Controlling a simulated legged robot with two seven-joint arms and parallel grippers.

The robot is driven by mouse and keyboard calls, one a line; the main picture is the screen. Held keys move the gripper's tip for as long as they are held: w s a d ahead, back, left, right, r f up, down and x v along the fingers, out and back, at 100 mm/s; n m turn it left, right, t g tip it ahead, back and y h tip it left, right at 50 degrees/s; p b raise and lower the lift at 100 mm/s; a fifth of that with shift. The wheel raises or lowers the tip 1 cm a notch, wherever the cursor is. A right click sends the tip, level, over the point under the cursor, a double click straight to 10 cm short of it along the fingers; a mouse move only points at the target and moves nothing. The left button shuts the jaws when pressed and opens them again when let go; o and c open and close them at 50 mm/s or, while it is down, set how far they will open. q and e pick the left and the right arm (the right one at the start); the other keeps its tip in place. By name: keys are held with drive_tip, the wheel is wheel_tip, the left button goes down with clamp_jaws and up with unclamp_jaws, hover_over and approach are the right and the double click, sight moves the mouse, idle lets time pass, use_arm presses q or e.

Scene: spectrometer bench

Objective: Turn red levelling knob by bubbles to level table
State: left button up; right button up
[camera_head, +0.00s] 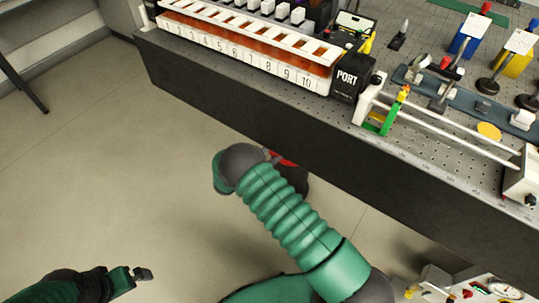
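A red part (285,161), which looks like the red levelling knob, shows under the front edge of the bench (250,110). My green ribbed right arm reaches up in front of it and hides most of it. Dark parts sit around and below the red; my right gripper's fingertips cannot be made out there, nor any contact with the knob. My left gripper (142,274) is low at the left over the floor, away from the bench, with nothing visible in it; its finger gap cannot be made out. I cannot identify the level bubbles.
A numbered rack (240,55) of orange-red cells stands along the bench edge, beside a black PORT block (350,80). A rail with a green clip (385,118) and several optics mounts stand at the right. A gauge (505,290) shows bottom right.

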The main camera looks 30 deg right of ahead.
drive_tip(key=shift+a, duration=0.1)
drive_tip(key=p+v, duration=0.4)
drive_tip(key=v, duration=1.2)
drive_tip(key=shift+a+r, duration=0.15)
drive_tip(key=shift+a, duration=0.1)
drive_tip(key=shift+s, duration=0.1)
